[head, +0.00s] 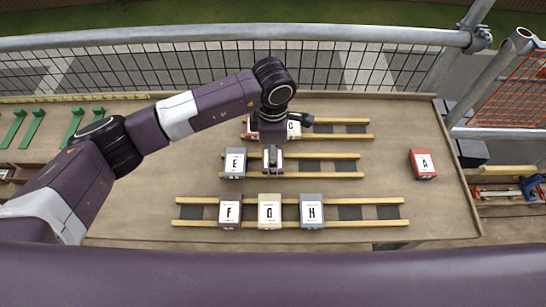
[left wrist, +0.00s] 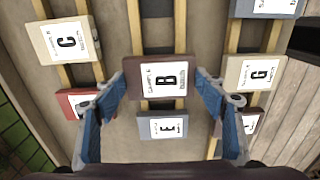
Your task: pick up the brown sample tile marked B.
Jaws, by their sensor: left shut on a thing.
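The brown tile marked B (left wrist: 152,92) is between the two fingers of my left gripper (left wrist: 163,84) in the left wrist view, with its label facing the camera. The fingers are shut on its two sides. In the head view my left gripper (head: 272,160) is over the middle pair of rails, just right of tile E (head: 235,163); the arm and gripper largely hide tile B there. My right gripper is not in view.
Tiles F (head: 230,211), G (head: 269,211) and H (head: 312,211) sit on the front rails. Cream tile C (head: 294,130) is on the back rails, partly hidden by my gripper. Red tile A (head: 422,164) lies alone at the right. The board between A and the rails is clear.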

